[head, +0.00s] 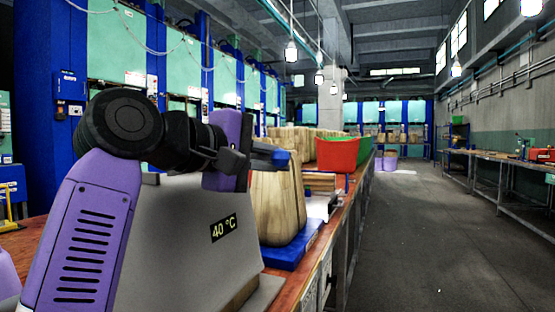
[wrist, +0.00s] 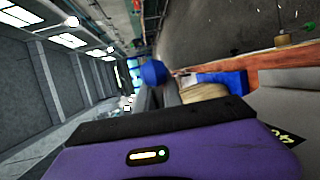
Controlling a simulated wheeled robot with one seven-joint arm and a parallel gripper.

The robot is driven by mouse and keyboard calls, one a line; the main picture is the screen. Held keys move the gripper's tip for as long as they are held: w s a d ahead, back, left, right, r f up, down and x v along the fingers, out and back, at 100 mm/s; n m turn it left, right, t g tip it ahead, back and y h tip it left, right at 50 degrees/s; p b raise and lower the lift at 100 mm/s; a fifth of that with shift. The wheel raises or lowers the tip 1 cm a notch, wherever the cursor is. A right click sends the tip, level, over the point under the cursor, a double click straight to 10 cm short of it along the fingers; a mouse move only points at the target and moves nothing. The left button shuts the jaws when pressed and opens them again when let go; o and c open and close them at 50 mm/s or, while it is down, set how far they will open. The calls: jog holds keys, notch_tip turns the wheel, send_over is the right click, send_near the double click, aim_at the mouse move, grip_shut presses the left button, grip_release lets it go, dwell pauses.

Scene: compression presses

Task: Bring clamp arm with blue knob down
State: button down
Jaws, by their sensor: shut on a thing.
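My gripper (head: 272,152) reaches to the right from my arm, above the grey press housing with a "40 °C" display (head: 190,225). The blue knob (head: 282,158) shows at its fingertips, and the gripper is shut on it. In the wrist view the blue knob (wrist: 153,72) is a round blue shape just past the dark edge of my gripper. The clamp arm itself is hidden or too dark to make out. The knob is above the top of a pale wooden block (head: 275,205) on a blue base (head: 292,248), beside the housing.
The press stands on a wooden-topped bench (head: 328,226). Behind the block are stacked boards, a red bin (head: 338,154) and a green bin (head: 359,146). Tall blue and green cabinets line the left. The floor aisle (head: 415,230) on the right is open, with another workbench beyond it.

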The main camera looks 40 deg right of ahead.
jog(key=c, duration=1.5)
grip_release()
jog(key=shift+f, duration=0.45)
jog(key=shift+r, duration=0.1)
jog(key=shift+a+r, duration=0.15)
jog(key=shift+a, duration=0.05)
jog(key=a, duration=0.2)
jog(key=a+p, duration=0.1)
jog(key=a, duration=0.2)
jog(key=a+r, duration=0.1)
jog(key=a, duration=0.1)
jog(key=shift+s+a+r+p, duration=0.1)
jog(key=shift+a+p, duration=0.05)
jog(key=shift+p, duration=0.2)
